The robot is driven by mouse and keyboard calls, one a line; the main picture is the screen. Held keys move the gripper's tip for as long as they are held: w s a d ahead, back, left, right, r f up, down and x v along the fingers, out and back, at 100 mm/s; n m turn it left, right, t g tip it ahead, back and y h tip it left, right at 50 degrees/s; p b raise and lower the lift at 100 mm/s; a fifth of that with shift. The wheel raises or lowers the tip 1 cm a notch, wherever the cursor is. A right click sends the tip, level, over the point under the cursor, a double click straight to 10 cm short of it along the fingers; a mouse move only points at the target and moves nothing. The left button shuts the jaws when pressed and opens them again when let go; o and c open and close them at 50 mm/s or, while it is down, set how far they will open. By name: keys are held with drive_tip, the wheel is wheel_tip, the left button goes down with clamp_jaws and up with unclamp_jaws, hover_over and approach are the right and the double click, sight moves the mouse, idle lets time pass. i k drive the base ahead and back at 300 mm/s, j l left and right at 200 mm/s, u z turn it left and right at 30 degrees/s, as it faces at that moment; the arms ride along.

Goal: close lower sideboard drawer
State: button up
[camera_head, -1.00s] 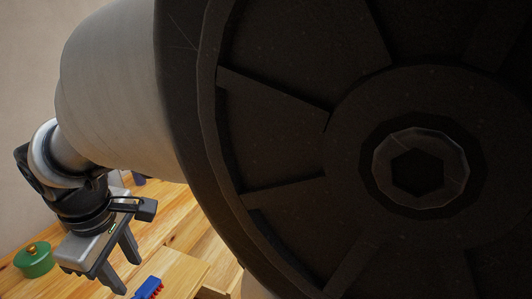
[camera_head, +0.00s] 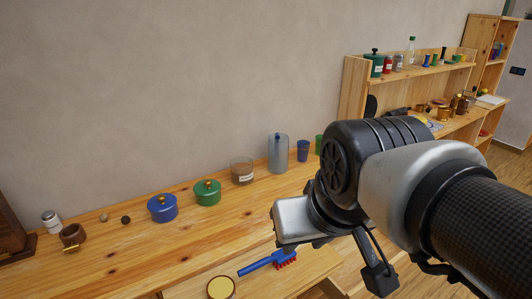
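The wooden sideboard (camera_head: 110,258) runs along the wall, its top in view. In front of its edge, at the bottom of the picture, is a lower wooden surface (camera_head: 190,291) holding a blue brush with red bristles (camera_head: 264,263) and a round yellow-topped item (camera_head: 221,288). I cannot tell whether this surface is an open drawer. The lower drawer's front cannot be made out. My gripper (camera_head: 300,222) is above the front edge, right of the brush. Its silver body shows, but its fingers are hidden or too unclear to read.
A shelf unit (camera_head: 353,90) is at right. Wooden floor (camera_head: 500,185) shows beyond my arm.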

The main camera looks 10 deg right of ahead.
sight(347, 283)
drive_tip(key=z, duration=1.4)
drive_tip(key=i+l+z, duration=0.4)
drive_tip(key=i+z, duration=0.4)
drive_tip(key=i, duration=0.05)
